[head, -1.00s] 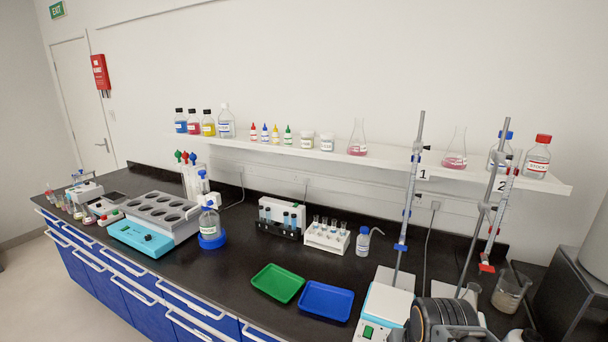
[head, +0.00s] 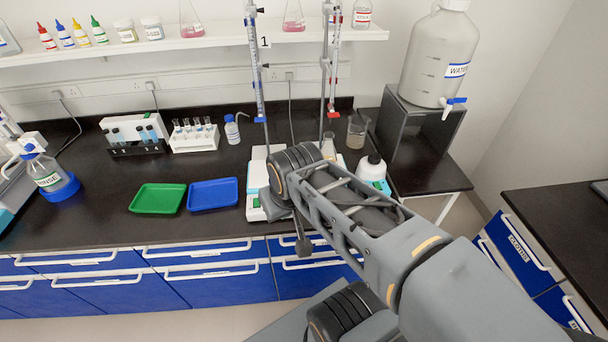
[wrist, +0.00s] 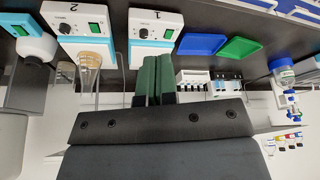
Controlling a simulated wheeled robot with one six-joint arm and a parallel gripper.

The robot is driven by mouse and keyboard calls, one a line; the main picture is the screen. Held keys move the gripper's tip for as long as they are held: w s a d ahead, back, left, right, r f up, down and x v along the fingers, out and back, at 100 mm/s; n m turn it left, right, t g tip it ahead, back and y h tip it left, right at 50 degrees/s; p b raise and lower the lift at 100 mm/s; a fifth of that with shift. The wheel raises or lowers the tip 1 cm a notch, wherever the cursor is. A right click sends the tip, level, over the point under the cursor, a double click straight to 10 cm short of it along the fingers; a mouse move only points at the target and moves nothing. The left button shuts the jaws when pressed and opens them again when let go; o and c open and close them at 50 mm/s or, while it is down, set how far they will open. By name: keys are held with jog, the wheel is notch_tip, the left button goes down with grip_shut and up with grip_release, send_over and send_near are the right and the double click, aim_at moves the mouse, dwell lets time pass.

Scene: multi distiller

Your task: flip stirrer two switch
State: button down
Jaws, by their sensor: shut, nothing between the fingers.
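Stirrer two (wrist: 72,22), a white and teal box labelled 2, is at the upper left in the wrist view. Its green switch (wrist: 94,28) is beside a black knob. A glass flask (wrist: 92,58) stands on it and also shows in the head view (head: 328,147). Stirrer one (wrist: 152,20), labelled 1, is to its right in the wrist view, with its own green switch (wrist: 168,34). My gripper (wrist: 153,58) is shut and empty, its green fingers overlapping the view of stirrer one. In the head view my arm hides the gripper and most of stirrer two.
A white bottle (wrist: 36,50) stands by another teal device at the far left in the wrist view. Burette stands rise behind the stirrers. Green (head: 158,198) and blue (head: 213,195) trays lie left of them. A beaker (head: 357,131) and water tank (head: 437,62) are at the right.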

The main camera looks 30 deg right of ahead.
jog(key=w+d+f+m+b, duration=0.2)
jog(key=w+d, duration=0.3)
jog(key=d, duration=0.4)
jog(key=w+d+f+m+g+h+b, duration=0.1)
jog(key=w+d+f+m+b, duration=0.1)
jog(key=d, duration=0.7)
jog(key=w+f+b, duration=0.1)
jog(key=w+b, duration=0.1)
jog(key=w, duration=0.1)
jog(key=shift+w+d+m+g, duration=0.25)
jog(key=shift+m+g, duration=0.05)
jog(key=shift+f, duration=0.15)
jog(key=x, duration=0.8)
jog(key=s+x, duration=0.1)
jog(key=x, duration=0.3)
jog(key=shift+a+f+p, duration=0.15)
jog(key=shift+f+p, duration=0.05)
jog(key=shift+p, duration=0.1)
jog(key=shift+f, duration=0.85)
jog(key=shift+a, duration=0.1)
